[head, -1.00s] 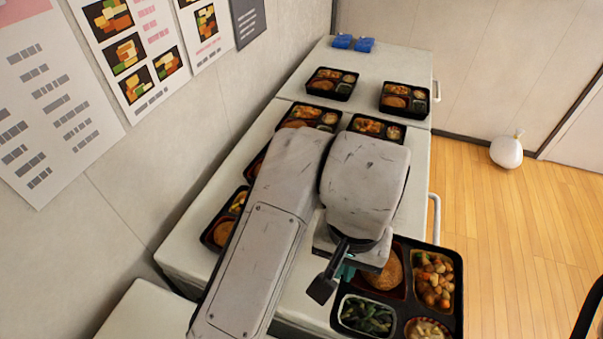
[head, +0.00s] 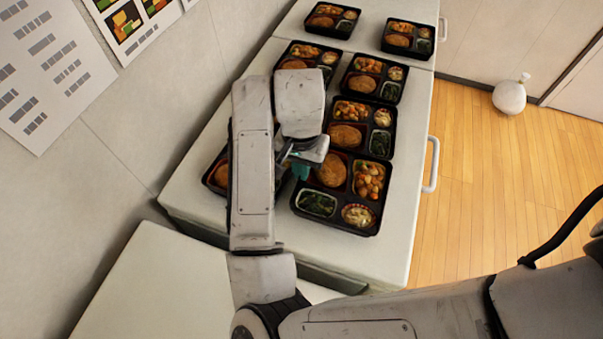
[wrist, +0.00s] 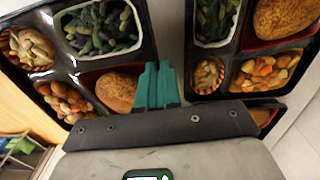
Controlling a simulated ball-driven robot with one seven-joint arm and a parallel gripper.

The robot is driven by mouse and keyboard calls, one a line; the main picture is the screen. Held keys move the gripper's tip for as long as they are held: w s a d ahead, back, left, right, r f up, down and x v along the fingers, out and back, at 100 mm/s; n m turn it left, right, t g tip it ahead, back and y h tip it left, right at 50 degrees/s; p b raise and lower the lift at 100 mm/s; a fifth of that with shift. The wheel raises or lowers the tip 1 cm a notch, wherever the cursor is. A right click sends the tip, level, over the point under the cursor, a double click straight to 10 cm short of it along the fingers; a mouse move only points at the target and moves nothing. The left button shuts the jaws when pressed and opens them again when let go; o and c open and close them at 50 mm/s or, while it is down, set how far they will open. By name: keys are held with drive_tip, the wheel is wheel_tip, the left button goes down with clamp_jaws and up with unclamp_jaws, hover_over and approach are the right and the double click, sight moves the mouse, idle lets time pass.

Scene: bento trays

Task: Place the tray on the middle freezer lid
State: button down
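A black bento tray (head: 377,217) with a brown patty, vegetables and greens is at the near right part of the middle freezer lid (head: 192,195). My gripper (head: 301,171) is at its left edge. In the wrist view, the teal fingertips (wrist: 157,85) are close together on the rim of this tray (wrist: 68,66), which lies to their left. The gripper looks shut on that rim. I cannot tell whether the tray's underside touches the lid or hangs just above it.
Several filled trays stand on the middle lid, one (head: 397,112) right behind the held tray. Another tray (head: 208,180) at left is partly hidden by my arm. The far lid (head: 366,20) holds two trays. A handle (head: 432,165) sticks out at right. The near lid (head: 150,290) is clear.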

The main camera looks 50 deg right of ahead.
drive_tip(key=shift+f+p, duration=0.45)
drive_tip(key=shift+f, duration=1.15)
drive_tip(key=shift+f, duration=0.1)
drive_tip(key=shift+f, duration=0.15)
drive_tip(key=c, duration=1.3)
unclamp_jaws()
drive_tip(key=shift+c, duration=0.2)
wheel_tip(320, 180, up, 12)
drive_tip(key=shift+r, duration=0.25)
drive_tip(key=shift+w, duration=0.1)
